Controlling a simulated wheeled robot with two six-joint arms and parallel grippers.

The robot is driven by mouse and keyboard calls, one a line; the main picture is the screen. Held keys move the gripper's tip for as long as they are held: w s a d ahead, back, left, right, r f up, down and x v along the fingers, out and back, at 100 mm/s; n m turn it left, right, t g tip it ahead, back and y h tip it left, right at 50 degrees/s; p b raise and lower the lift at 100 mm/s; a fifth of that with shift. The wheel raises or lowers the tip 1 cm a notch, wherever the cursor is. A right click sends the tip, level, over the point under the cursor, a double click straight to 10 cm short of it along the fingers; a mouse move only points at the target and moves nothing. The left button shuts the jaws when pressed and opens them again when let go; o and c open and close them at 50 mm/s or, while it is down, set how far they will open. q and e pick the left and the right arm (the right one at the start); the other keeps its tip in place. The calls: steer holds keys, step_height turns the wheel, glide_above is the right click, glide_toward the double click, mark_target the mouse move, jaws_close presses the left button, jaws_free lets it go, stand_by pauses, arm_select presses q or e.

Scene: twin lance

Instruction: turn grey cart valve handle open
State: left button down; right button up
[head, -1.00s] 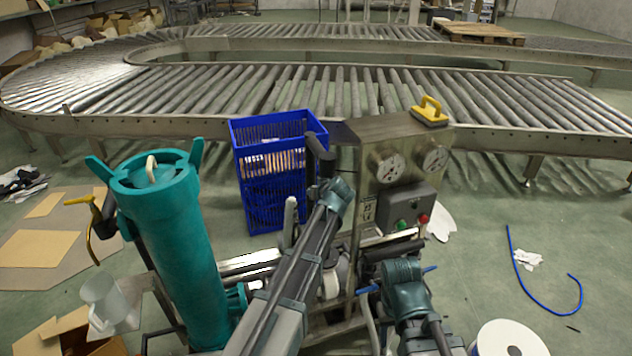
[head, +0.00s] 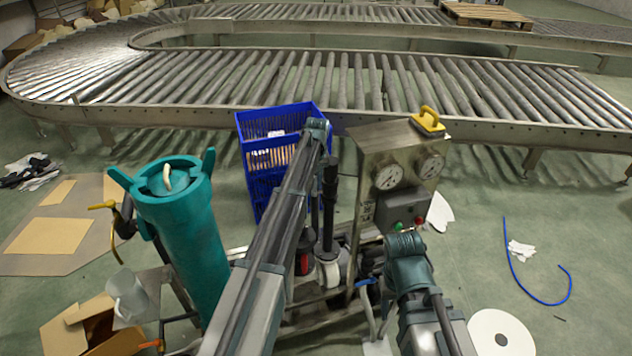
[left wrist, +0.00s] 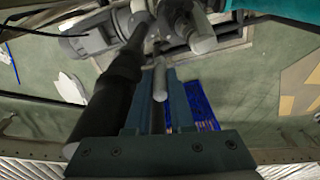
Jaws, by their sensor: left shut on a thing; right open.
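The grey valve handle (left wrist: 160,80) is a pale rod with a rounded end in the left wrist view. My left gripper (left wrist: 158,103) has its two teal fingers on either side of this rod and is shut on it. The cart carries a teal cylinder (head: 187,240) and a grey panel box (head: 378,147) with two gauges.
A blue crate (head: 256,125) stands behind the cart, before the roller conveyor (head: 420,95). A yellow-handled valve (head: 102,206) sticks out left of the cylinder. A white spool (head: 487,338) and a blue hose (head: 512,268) lie on the floor at right.

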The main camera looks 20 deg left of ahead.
arm_select(q)
steer(key=shift+w+a+g, duration=0.25)
steer(key=shift+w+g, duration=0.05)
steer(key=shift+g, duration=0.1)
steer(key=shift+h, duration=0.4)
steer(key=c, duration=0.8)
jaws_free()
